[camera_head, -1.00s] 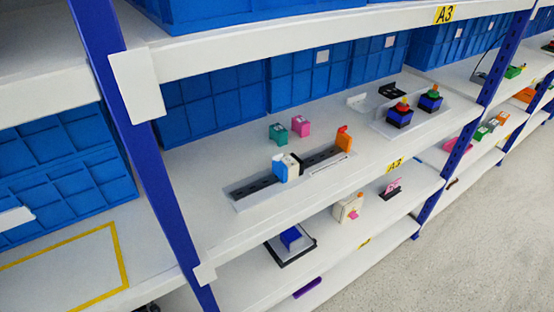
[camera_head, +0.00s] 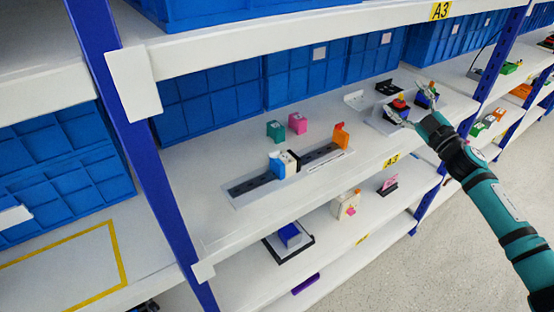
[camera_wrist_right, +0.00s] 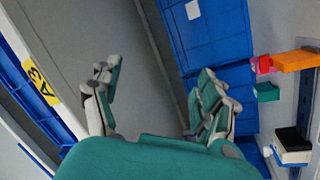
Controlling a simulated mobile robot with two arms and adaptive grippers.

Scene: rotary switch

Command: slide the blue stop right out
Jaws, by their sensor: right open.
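The blue stop (camera_head: 278,168) sits on a dark slotted rail (camera_head: 247,185) on the middle shelf. It is beside a white and black block (camera_head: 291,160). An orange piece (camera_head: 340,136) stands at the rail's right end. The stop's blue edge also shows in the right wrist view (camera_wrist_right: 291,158), at the lower right. My right gripper (camera_head: 412,102) is open and empty, to the right of the rail and in front of the red-topped units. Its two spread fingers (camera_wrist_right: 155,85) show in the wrist view. My left gripper is out of view.
A teal block (camera_head: 275,130) and a pink block (camera_head: 297,123) stand behind the rail. A red-topped unit (camera_head: 399,103) is close to my right gripper. The upper shelf edge (camera_head: 300,34) runs above, and a blue post (camera_head: 140,160) stands at left.

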